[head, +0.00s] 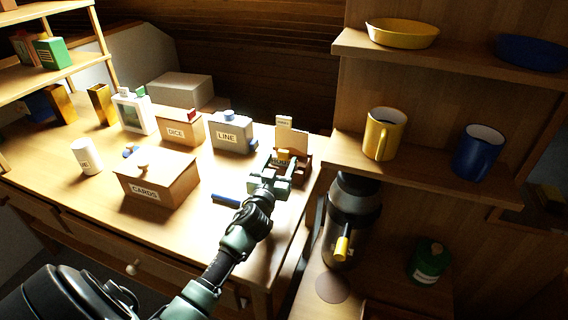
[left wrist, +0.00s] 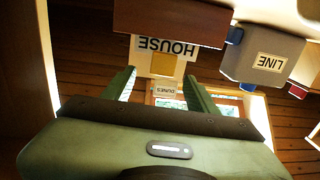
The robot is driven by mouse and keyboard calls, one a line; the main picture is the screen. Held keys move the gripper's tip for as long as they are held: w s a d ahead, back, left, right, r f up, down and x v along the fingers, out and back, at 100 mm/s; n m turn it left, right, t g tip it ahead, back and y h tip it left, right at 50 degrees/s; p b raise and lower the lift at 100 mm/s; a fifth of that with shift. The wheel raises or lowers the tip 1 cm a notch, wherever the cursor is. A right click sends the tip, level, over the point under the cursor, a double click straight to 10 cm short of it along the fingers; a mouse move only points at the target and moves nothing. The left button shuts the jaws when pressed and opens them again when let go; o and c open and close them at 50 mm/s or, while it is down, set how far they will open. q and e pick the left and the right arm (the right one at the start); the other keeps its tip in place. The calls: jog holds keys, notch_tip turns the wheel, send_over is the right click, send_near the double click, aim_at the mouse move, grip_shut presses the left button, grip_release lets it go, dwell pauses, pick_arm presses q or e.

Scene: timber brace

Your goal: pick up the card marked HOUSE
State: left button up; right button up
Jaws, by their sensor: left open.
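The card marked HOUSE (left wrist: 178,49) is pale with a yellow square and stands in a reddish-brown holder (head: 302,168). In the left wrist view it appears upside down, below the holder (left wrist: 172,20). In the head view the card (head: 283,155) is partly hidden by my left gripper (head: 274,175). A small DUNES label (head: 284,121) shows above it in the head view. My left gripper (left wrist: 161,88) is open, its fingers apart and pointing at the HOUSE card. I cannot tell whether they touch it. My right gripper is not in view.
Left of the holder stand a grey LINE box (head: 230,134), a wooden DICE box (head: 180,128) and a CARDS box (head: 158,180). Right are shelves with a yellow mug (head: 383,135) and a blue mug (head: 478,153).

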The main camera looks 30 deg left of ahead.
aim_at(283, 152)
pick_arm(q)
jog(key=x, duration=0.5)
jog(key=shift+w+a+r, duration=0.1)
jog(key=shift+w+a, duration=0.05)
jog(key=shift+a, duration=0.1)
jog(key=shift+c, duration=0.4)
grip_shut()
jog(key=shift+r, duration=0.1)
